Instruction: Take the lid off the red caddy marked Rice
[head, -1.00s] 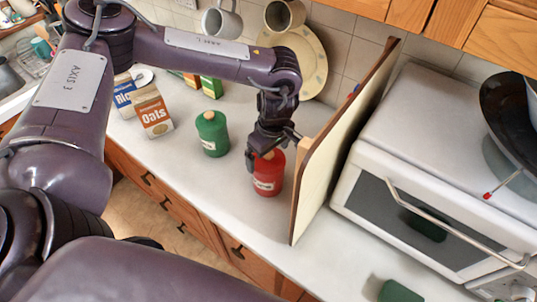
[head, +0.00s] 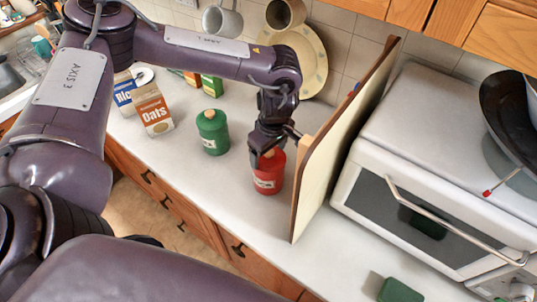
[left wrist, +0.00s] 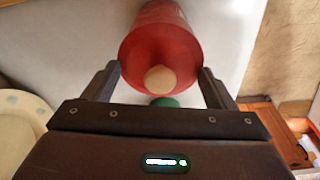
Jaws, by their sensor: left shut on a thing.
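The red caddy (head: 268,180) stands upright on the white counter, close to the left face of a wooden board. A small white label shows on its front, too small to read. Its red lid (left wrist: 160,45) has a pale round knob (left wrist: 160,78). My left gripper (head: 266,156) points down over the caddy's top. In the left wrist view its two fingers (left wrist: 160,75) lie against opposite sides of the lid, shut on it. I see no gap between lid and caddy. The gripper partly hides the lid in the head view. My right gripper is not in view.
The upright board (head: 330,150) stands just right of the caddy, with a white oven (head: 430,170) beyond. A green caddy (head: 212,133) and an Oats box (head: 153,112) stand to the left. A plate (head: 308,60) leans at the wall.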

